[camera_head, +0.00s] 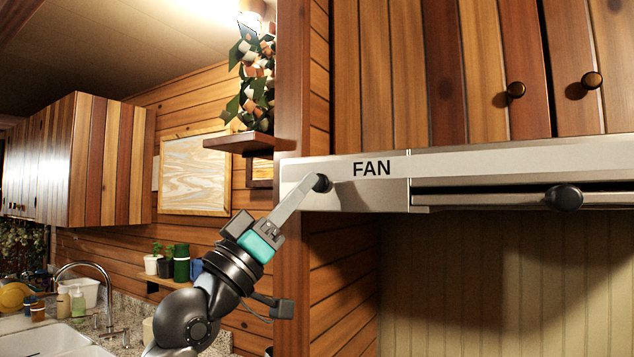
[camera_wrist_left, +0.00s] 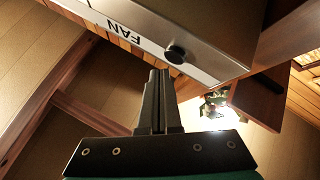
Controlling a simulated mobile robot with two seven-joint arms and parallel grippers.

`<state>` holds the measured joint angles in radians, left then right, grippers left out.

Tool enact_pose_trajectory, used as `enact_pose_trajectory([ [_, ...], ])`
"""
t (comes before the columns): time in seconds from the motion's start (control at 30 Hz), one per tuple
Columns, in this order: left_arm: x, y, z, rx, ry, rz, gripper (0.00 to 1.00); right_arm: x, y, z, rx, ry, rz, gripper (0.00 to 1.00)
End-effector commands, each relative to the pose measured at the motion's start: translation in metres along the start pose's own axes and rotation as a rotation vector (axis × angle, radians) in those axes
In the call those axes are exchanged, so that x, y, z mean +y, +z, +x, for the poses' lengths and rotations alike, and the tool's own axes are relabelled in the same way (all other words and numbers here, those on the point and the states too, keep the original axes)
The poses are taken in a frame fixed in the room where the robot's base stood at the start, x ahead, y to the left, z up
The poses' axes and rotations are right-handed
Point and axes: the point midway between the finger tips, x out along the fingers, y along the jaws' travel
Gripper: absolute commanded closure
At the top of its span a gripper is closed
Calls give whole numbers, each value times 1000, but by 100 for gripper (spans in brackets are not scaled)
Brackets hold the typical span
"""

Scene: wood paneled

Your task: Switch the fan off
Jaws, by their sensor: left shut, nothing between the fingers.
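The fan hood is a pale metal panel (camera_head: 390,190) marked "FAN", below the wooden cupboards in the head view. Its round black knob (camera_head: 322,183) is at the left end of the panel. My left gripper (camera_head: 309,184) is shut and empty, with its fingertips right at the knob in the head view; I cannot tell whether they touch. In the left wrist view the knob (camera_wrist_left: 175,54) shows just beyond and to the right of the shut fingertips (camera_wrist_left: 158,72). My right gripper is not in view.
A black handle (camera_head: 564,198) sits on the hood's front rail to the right. A small wooden shelf (camera_head: 245,143) with a hanging plant is at the left of the post. A sink (camera_head: 45,342) and faucet are at lower left.

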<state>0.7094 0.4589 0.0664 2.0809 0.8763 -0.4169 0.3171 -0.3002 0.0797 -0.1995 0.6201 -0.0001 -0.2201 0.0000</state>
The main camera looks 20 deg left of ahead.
Motion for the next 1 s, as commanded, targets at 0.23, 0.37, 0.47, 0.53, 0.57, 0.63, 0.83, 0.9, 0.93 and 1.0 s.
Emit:
enact_pose_trajectory([
  [0.23,1,-1,-1,0,0,0,100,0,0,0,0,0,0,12],
  [0.37,7,-7,-9,0,1,2,100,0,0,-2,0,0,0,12],
  [0.47,12,-12,-16,0,1,3,100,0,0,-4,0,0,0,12],
  [0.53,15,-16,-21,0,0,3,100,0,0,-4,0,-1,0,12],
  [0.57,17,-17,-23,0,1,2,100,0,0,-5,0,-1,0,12],
  [0.63,21,-21,-28,0,0,3,100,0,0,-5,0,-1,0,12],
  [0.83,29,-29,-40,0,0,1,100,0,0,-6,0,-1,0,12],
  [0.9,30,-30,-41,0,0,0,100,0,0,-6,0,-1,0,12],
  [0.93,30,-30,-42,0,0,0,100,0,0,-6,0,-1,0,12],
  [1.0,31,-31,-42,0,0,0,100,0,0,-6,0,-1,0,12],
])
